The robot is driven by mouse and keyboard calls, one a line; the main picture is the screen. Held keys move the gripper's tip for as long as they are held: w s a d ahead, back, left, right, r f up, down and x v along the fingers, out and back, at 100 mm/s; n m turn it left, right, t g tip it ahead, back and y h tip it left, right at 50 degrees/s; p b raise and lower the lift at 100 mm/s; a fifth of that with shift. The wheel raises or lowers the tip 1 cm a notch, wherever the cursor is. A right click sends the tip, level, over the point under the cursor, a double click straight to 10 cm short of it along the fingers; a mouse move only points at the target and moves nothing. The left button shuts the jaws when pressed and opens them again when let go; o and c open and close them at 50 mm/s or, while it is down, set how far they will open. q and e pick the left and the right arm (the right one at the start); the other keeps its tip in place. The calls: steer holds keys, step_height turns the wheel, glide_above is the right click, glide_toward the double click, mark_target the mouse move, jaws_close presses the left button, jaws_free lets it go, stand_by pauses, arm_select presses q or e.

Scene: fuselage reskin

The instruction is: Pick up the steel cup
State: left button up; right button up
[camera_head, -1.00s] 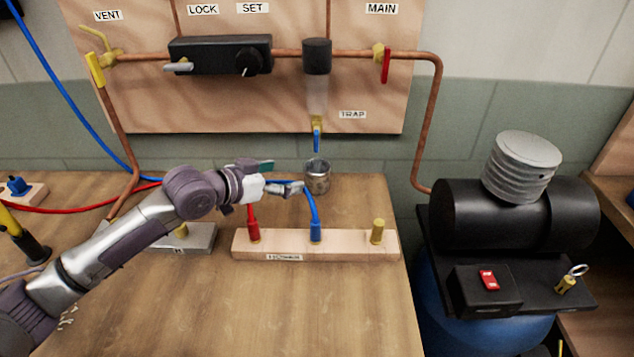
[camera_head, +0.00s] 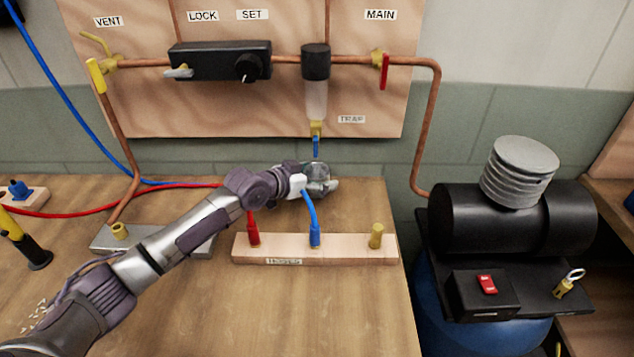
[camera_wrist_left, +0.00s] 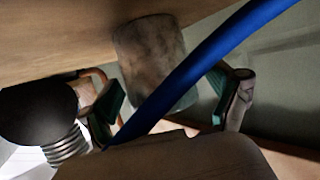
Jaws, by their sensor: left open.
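The steel cup (camera_head: 317,169) stands on the workbench under the trap's blue drain tip, partly hidden by my left gripper in the head view. My left gripper (camera_head: 325,186) is open and close at the cup's near side. In the left wrist view the cup (camera_wrist_left: 150,58) shows as a grey, blurred shape between the two spread fingers (camera_wrist_left: 170,100). A blue hose crosses in front of it there. Whether the fingers touch the cup cannot be told. My right gripper is in neither view.
A wooden block (camera_head: 345,248) with red and blue hose ends and a brass fitting lies just in front. The blue hose (camera_head: 309,210) rises beside my gripper. The trap (camera_head: 316,95) hangs above the cup. A black compressor (camera_head: 500,215) stands at the right.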

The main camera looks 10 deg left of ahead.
arm_select(q)
steer(key=c, duration=1.2)
steer(key=shift+r, duration=0.1)
steer(key=shift+c, duration=0.9)
steer(key=shift+r, duration=0.1)
